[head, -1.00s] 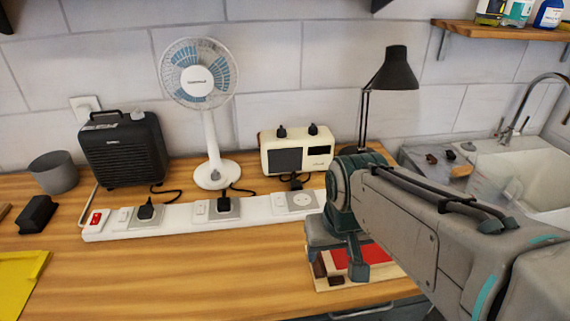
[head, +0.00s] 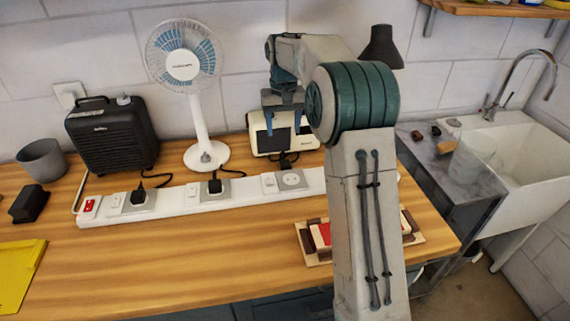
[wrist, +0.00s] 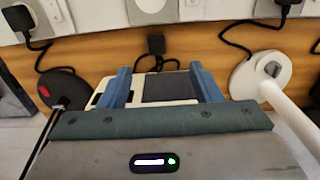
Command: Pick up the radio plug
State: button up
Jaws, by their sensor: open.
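The radio (head: 270,143) is a cream box with a dark front, at the back of the bench. Its small black radio plug (head: 285,162) lies on the wood between the radio and the power strip. In the wrist view the plug (wrist: 156,44) is above the radio (wrist: 170,88), with its cable looping beside it. My gripper (head: 283,122) is open and empty above the radio, and its fingers partly cover the radio. In the wrist view, the blue fingers of my gripper (wrist: 163,80) are spread wide, and the plug shows beyond them, not between them.
A white power strip (head: 240,190) runs along the bench, with an empty socket (head: 292,180) near the radio. A fan (head: 206,156) stands left of the radio, a black heater (head: 118,135) farther left. A lamp (head: 381,48) stands right. The front-middle bench is clear.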

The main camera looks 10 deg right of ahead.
send_over(286, 163)
jog(key=f, duration=0.6)
jog(key=a+f, duration=0.1)
jog(key=f, duration=0.2)
jog(key=shift+s+f+p, duration=0.2)
jog(key=shift+s+p, duration=0.05)
jog(key=shift+p, duration=0.05)
jog(key=f, duration=0.1)
jog(key=f+p, duration=0.1)
jog(key=d+f, duration=0.1)
jog(key=f, duration=0.1)
jog(key=shift+w+f, duration=0.1)
jog(key=shift+w, duration=0.25)
jog(key=shift+f, duration=0.45)
jog(key=c, duration=1.1)
